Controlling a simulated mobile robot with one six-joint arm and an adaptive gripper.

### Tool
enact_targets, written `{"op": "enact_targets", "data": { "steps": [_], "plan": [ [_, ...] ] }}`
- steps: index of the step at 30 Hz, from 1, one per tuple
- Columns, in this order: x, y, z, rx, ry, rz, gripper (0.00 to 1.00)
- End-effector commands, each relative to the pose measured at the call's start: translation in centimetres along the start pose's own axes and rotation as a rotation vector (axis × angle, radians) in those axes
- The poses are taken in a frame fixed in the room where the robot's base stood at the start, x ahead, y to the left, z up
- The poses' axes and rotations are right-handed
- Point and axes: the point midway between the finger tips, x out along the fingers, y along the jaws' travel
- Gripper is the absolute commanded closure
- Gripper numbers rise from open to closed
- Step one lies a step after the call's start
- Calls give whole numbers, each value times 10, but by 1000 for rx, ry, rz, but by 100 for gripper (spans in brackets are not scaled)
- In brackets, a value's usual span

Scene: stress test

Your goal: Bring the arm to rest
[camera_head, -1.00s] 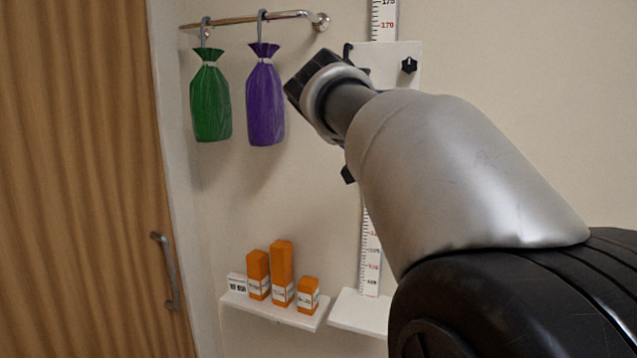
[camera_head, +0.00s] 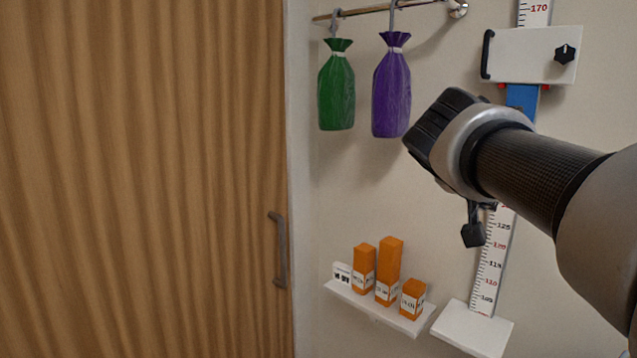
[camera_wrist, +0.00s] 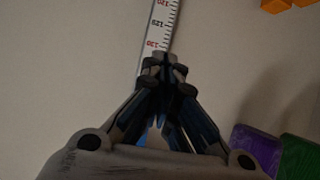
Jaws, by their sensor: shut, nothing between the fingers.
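My arm reaches in from the right in the head view, in front of the wall. My gripper (camera_head: 473,228) points away from the camera there, and only part of it shows below the wrist. In the wrist view my gripper (camera_wrist: 164,68) has its fingertips together, with nothing between them. The fingers lie over the lower part of the printed height scale (camera_wrist: 160,28) in that picture. The scale also shows in the head view (camera_head: 494,262), partly hidden behind my wrist. I cannot tell whether the fingers touch the wall.
A green bag (camera_head: 337,90) and a purple bag (camera_head: 391,92) hang from a rail (camera_head: 375,9). Orange boxes (camera_head: 388,270) stand on a small shelf (camera_head: 372,309). A white plate (camera_head: 525,55) with a black knob is on the scale. A wooden door (camera_head: 140,180) fills the left.

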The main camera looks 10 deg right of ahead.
Motion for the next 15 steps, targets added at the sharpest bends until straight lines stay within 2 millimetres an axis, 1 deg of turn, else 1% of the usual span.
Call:
{"op": "enact_targets", "data": {
  "steps": [2, 5, 6, 8, 9, 11, 12, 14, 15],
  "plan": [
    [-12, 6, 33, -55, -67, -30, 100],
    [-34, 14, 96, -163, -190, -99, 100],
    [-44, 17, 126, -210, -244, -135, 100],
    [-60, 22, 169, -281, -319, -195, 100],
    [-70, 25, 198, -325, -366, -237, 100],
    [-86, 30, 239, -387, -429, -302, 100],
    [-96, 33, 264, -424, -465, -345, 100],
    [-109, 37, 298, -473, -510, -408, 100],
    [-117, 39, 318, -501, -536, -446, 100]
  ]
}}
